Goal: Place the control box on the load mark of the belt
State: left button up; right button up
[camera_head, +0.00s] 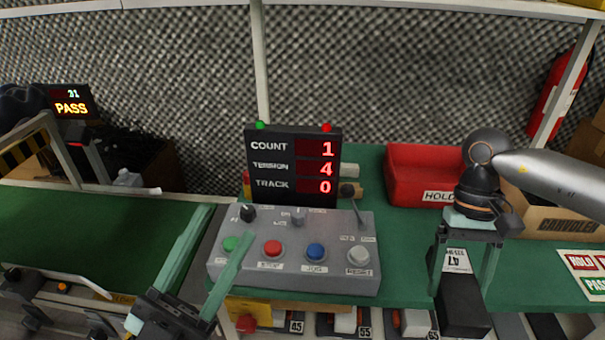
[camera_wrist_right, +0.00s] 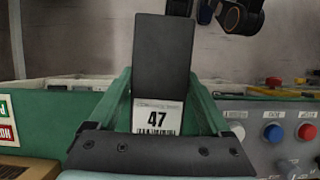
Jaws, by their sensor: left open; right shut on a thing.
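The control box, a black block with a white "47" label (camera_head: 460,305), is in my right gripper (camera_head: 462,284), above the table's front edge right of the grey panel. In the right wrist view the box (camera_wrist_right: 165,50) stands between the two green fingers (camera_wrist_right: 160,82), label facing the camera. My left gripper (camera_head: 224,224) is open and empty, its fingers spread over the left end of the panel. The green belt (camera_head: 90,230) runs along the left. I can make out no load mark on its visible part.
The grey button panel (camera_head: 325,268) stands mid-table with a COUNT display (camera_head: 293,165) behind it. A red HOLD bin (camera_head: 418,165) and a cardboard box (camera_head: 545,214) are at the back right. A PASS screen (camera_head: 70,102) stands beyond the belt. Numbered slots line the front edge.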

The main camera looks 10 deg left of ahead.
aim_at(160, 241)
jog(key=k+j, duration=0.15)
jog(key=j, duration=0.2)
jog(key=k+j+u, duration=0.15)
jog(key=j, duration=0.2)
jog(key=j+u, duration=0.15)
jog(key=j, duration=0.6)
jog(key=i+j, duration=0.15)
jog(key=j, duration=0.2)
jog(key=i+j+u, duration=0.15)
jog(key=j, duration=0.25)
jog(key=i+j+u, duration=0.1)
jog(key=i+j, duration=0.5)
